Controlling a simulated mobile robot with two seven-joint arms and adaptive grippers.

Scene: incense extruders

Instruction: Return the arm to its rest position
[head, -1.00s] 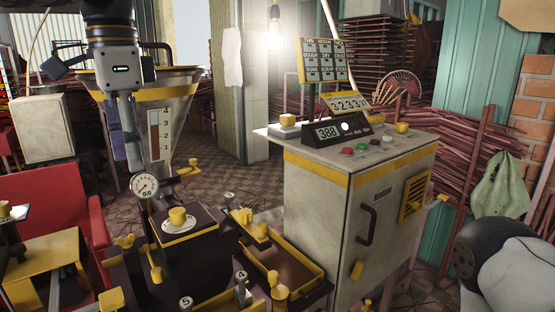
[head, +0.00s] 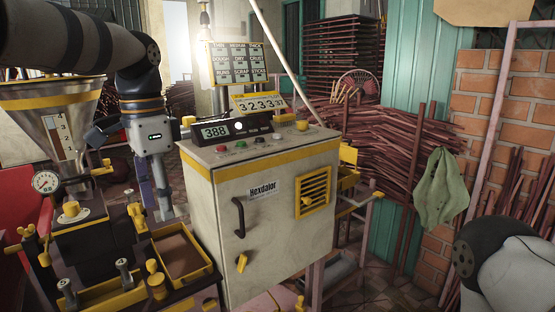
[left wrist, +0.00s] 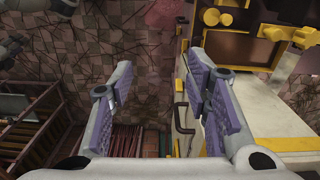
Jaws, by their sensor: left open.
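My left arm reaches in from the left in the head view, and its gripper (head: 160,200) hangs pointing down just left of the grey control cabinet (head: 270,200). In the left wrist view the two purple-padded fingers of my left gripper (left wrist: 160,80) stand wide apart with nothing between them. The cabinet also shows at the right of that view, beside the right finger. A part of my right arm shows at the lower right of the head view, but its gripper is out of the picture.
A hopper (head: 55,115) with a gauge (head: 46,182) stands at the left. A yellow-edged tray (head: 182,256) lies below my left gripper. A display (head: 225,131) sits on the cabinet. Bundled sticks (head: 390,145) and a green cloth (head: 436,190) are at the right.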

